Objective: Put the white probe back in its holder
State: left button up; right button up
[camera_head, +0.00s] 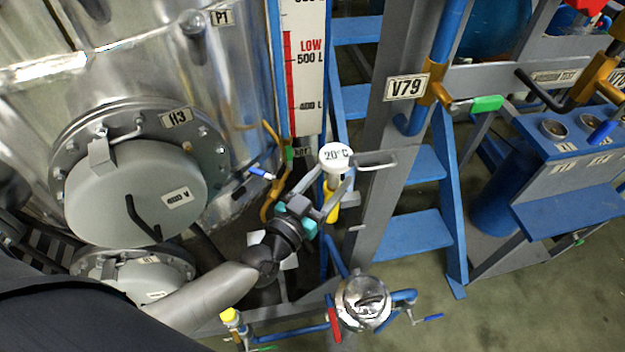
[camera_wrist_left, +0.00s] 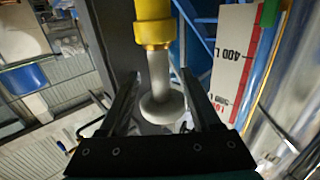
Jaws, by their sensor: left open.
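The white probe (camera_head: 335,155) has a round head marked 20°C and stands beside the grey post. In the left wrist view, its pale stem and round head (camera_wrist_left: 160,106) lie between the fingers. A yellow collar (camera_wrist_left: 153,30) is at the far end of the stem; yellow also shows below the head in the head view (camera_head: 331,205). My left gripper (camera_head: 328,183) is open around the probe, with a finger on each side; I cannot tell whether either touches it. A grey bracket (camera_head: 375,160) sticks out by the post; I cannot tell whether it is the holder.
A steel tank (camera_head: 120,75) and a level scale (camera_head: 306,75) are at the left and behind. The grey post (camera_head: 390,110) bears a V79 label. Blue steps (camera_head: 410,235) are to the right. A small steel vessel (camera_head: 363,300) stands low in front.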

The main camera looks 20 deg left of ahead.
pick_arm(q)
jog(key=v, duration=1.5)
jog(key=shift+b, duration=0.35)
pick_arm(e)
jog(key=shift+f, duration=0.35)
dwell(1.0)
